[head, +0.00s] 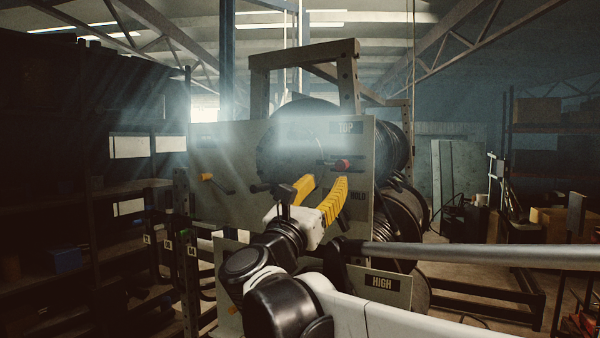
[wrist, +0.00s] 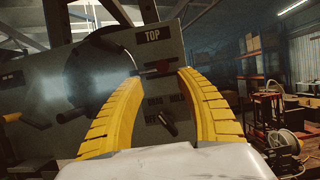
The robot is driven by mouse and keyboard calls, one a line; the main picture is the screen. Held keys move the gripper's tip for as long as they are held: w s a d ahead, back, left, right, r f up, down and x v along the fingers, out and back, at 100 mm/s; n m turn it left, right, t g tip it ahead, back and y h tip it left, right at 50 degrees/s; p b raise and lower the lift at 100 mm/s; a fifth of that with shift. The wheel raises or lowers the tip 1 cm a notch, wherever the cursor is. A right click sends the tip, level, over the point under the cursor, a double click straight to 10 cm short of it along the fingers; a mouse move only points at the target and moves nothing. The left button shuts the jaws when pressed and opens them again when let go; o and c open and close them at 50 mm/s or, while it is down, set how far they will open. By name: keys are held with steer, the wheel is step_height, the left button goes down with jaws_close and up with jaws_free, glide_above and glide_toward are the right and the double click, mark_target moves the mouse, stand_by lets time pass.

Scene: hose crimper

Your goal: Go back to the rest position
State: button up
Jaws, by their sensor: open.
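My gripper (head: 322,192) has yellow ribbed fingers, which stand apart with nothing between them. In the head view it is in front of the grey machine panel (head: 225,150), pointing up and toward it. In the wrist view the fingers (wrist: 160,90) frame the panel, with a gap of panel between the tips. A red-tipped lever (head: 343,164) sits under the TOP label, just above the fingertips; it also shows in the wrist view (wrist: 163,66). A dark knob (wrist: 168,123) near the HOLD label shows between the fingers. I cannot tell whether a fingertip touches anything.
Black hose reels (head: 405,215) stand behind the panel at the right. A yellow-ended handle (head: 207,177) is at the panel's left. Dark shelves (head: 50,200) line the left, and a shelf with boxes (head: 540,115) stands far right. A grey bar (head: 480,256) crosses the lower right.

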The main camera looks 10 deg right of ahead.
steer(key=v, duration=0.2)
steer(key=shift+s+a+f, duration=0.15)
steer(key=shift+s+a, duration=0.05)
steer(key=s+d+f+m+g+y+b, duration=0.25)
steer(key=s+d+f+m+b, duration=0.4)
steer(key=f, duration=0.95)
steer(key=s+d+f+m+g+y+b, duration=0.1)
steer(key=d+f+m+g+b, duration=0.15)
steer(key=f+b, duration=0.95)
steer(key=s+d+f+m+g+y+b, duration=0.25)
steer(key=d+f+m+g+b, duration=0.2)
steer(key=f, duration=1.45)
steer(key=s+a+f+m+y+b, duration=0.2)
steer(key=s+a+f+m+b, duration=0.1)
steer(key=f, duration=0.8)
steer(key=s+a+f+m+y+b, duration=0.2)
steer(key=s+f+m+b, duration=0.3)
steer(key=f+b, duration=0.5)
steer(key=s+a+f+m+g+y+b, duration=0.1)
steer(key=s+a+f+m+y+b, duration=0.2)
steer(key=f, duration=1)
steer(key=s+m+y+b, duration=0.1)
steer(key=m+b, duration=0.2)
steer(key=m, duration=0.1)
steer(key=shift+s+a+f+b, duration=0.25)
steer(key=shift+a+f+b, duration=0.05)
steer(key=shift+a+b, duration=0.1)
